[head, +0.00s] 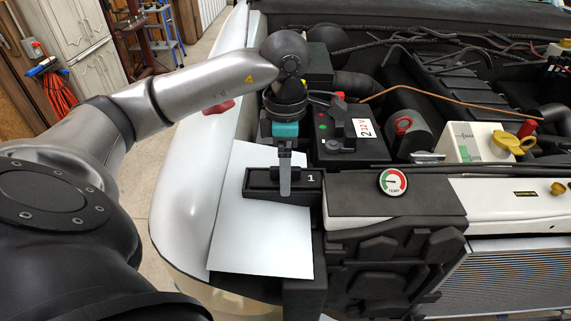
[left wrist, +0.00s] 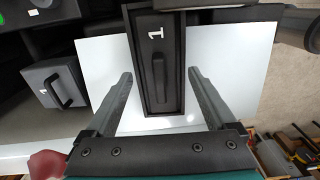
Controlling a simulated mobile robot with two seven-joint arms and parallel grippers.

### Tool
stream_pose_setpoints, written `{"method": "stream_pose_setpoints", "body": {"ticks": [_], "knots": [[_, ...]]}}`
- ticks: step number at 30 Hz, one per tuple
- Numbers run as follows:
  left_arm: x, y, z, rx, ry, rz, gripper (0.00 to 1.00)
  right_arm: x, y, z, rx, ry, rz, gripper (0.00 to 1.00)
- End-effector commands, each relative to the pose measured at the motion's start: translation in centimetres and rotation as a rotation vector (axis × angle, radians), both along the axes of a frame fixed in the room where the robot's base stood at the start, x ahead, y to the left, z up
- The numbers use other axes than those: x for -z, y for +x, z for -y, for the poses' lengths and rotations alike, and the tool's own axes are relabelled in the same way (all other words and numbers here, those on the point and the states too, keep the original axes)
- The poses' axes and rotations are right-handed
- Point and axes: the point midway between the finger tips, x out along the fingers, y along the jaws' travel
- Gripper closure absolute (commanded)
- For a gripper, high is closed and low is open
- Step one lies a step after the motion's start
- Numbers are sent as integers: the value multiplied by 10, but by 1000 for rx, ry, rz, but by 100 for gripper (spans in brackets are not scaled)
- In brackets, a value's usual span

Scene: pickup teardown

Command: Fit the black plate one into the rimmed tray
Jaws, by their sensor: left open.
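The rimmed tray (head: 257,196) is a long black box lying on a white sheet. In the left wrist view its rim (left wrist: 131,60) surrounds a black plate (left wrist: 147,62) with a bar handle and a white "1". The plate appears to sit inside the rim; I cannot tell how deep. In the head view the plate's handle (head: 297,177) is partly behind my finger. My left gripper (head: 285,188) points down at the tray. It is open, with its fingers (left wrist: 161,74) on either side of the tray and handle, apparently touching neither. My right gripper is not in view.
The white sheet (head: 262,246) leaves bare room before and behind the tray. Behind it stands a black box (head: 350,128) marked "2", with a handled block (left wrist: 50,82) at its side. A black housing with a temperature gauge (head: 393,181) lies to the right.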

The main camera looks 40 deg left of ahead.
Motion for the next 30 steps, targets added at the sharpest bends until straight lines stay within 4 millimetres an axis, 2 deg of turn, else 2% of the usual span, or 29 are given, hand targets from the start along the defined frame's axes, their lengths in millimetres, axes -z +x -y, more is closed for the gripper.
{"method": "stream_pose_setpoints", "body": {"ticks": [7,11,18,30], "knots": [[-1,0,0,0,0,0,11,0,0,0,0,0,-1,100],[-11,1,0,0,-1,3,11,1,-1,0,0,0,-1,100],[-53,1,0,1,-1,7,11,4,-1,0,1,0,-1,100],[-116,1,0,-1,1,4,11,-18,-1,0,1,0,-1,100]]}}
